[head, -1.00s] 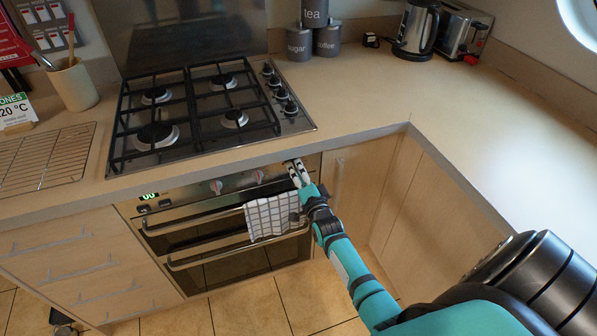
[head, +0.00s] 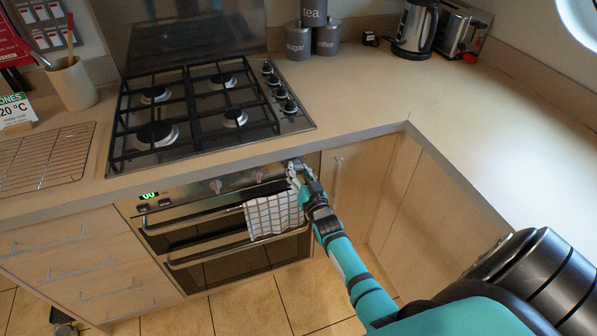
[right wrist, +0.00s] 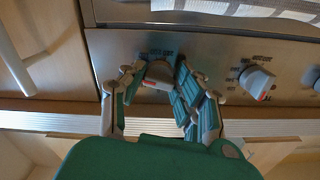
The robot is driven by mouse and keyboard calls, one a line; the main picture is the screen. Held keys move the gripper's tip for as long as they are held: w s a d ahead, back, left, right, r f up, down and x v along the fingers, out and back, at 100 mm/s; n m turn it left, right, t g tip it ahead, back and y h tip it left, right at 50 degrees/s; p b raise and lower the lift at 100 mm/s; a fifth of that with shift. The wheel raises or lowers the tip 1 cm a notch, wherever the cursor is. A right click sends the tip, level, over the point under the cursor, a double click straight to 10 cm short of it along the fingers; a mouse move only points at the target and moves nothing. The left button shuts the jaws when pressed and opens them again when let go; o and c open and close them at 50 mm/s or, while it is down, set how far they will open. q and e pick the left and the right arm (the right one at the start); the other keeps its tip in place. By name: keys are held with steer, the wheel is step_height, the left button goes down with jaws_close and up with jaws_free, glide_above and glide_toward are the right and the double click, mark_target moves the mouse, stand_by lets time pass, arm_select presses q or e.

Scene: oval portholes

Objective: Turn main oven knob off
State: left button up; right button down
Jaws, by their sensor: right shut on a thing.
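The oven front (head: 175,194) has a steel control panel with a row of knobs under the counter edge. My right gripper (head: 294,168) is at the panel's right end in the head view. In the right wrist view its fingers (right wrist: 156,88) are shut on the rightmost oven knob (right wrist: 158,75), one on each side. The fingers hide part of this knob. The neighbouring knob (right wrist: 257,82), with a red mark, is free, and it also shows in the head view (head: 258,175). Another knob (head: 216,186) is further left. My left gripper is not in view.
A checked towel (head: 272,216) hangs on the oven's upper handle, just below my right gripper. The gas hob (head: 205,105) and counter edge are above. A cupboard handle (head: 338,176) is to the right. The floor in front is clear.

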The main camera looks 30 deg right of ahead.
steer(key=n, duration=0.5)
steer(key=shift+s+d+f+n, duration=0.1)
steer(key=shift+f+n, duration=0.1)
steer(key=shift+n, duration=0.1)
steer(key=n+b, duration=0.1)
steer(key=n, duration=0.3)
steer(key=n+b, duration=0.2)
steer(key=n, duration=0.4)
steer(key=shift+d, duration=0.15)
steer(key=n+b, duration=0.2)
steer(key=n, duration=0.3)
steer(key=shift+r, duration=0.2)
steer(key=shift+n, duration=0.3)
steer(key=c, duration=1)
jaws_free()
steer(key=shift+r, duration=0.15)
steer(key=shift+o, duration=0.2)
